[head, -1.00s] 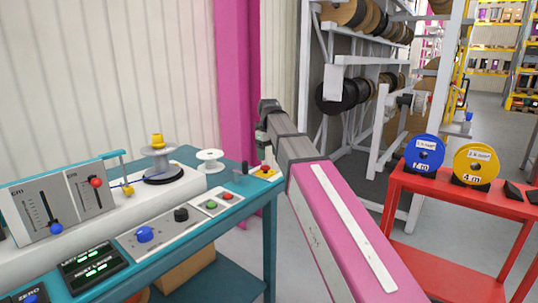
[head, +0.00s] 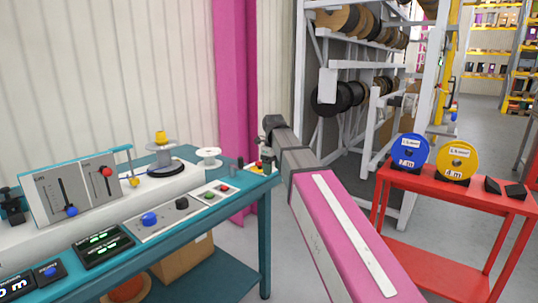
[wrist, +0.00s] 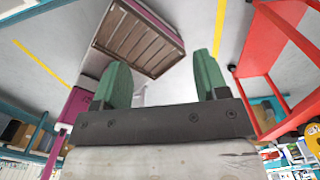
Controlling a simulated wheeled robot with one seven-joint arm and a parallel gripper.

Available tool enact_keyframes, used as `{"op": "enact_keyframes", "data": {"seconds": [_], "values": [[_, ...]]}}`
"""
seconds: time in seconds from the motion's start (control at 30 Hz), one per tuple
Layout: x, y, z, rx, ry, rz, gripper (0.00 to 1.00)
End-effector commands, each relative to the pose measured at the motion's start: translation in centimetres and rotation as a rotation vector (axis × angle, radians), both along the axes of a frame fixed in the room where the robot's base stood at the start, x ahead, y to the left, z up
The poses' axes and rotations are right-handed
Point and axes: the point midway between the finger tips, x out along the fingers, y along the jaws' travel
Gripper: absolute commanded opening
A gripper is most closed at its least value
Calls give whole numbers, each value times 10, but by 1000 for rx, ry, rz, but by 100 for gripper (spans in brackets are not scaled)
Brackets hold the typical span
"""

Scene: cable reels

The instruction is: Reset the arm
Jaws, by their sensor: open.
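In the wrist view my gripper (wrist: 161,68) has its two green fingers spread wide apart, with nothing between them. In the head view my pink and grey arm reaches up from the bottom right. Its wrist end is near the right end of the teal bench (head: 262,215), and the fingers are too small there to read clearly.
A red table (head: 455,196) at right holds a blue reel (head: 409,152) and a yellow reel (head: 457,162). Racks stand behind. A brown slatted pallet (wrist: 135,42) shows in the wrist view.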

Motion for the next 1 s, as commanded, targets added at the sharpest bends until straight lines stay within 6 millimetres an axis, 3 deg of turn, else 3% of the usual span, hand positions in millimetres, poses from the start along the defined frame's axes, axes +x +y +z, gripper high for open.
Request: {"op": "enact_keyframes", "data": {"seconds": [0.27,0.47,0.7,1.0], "values": [[-13,-25,-51,0,2,261,67],[-33,-55,-112,0,4,594,67],[-66,-93,-184,0,2,1057,67],[-120,-137,-263,-1,1,1636,67]]}}
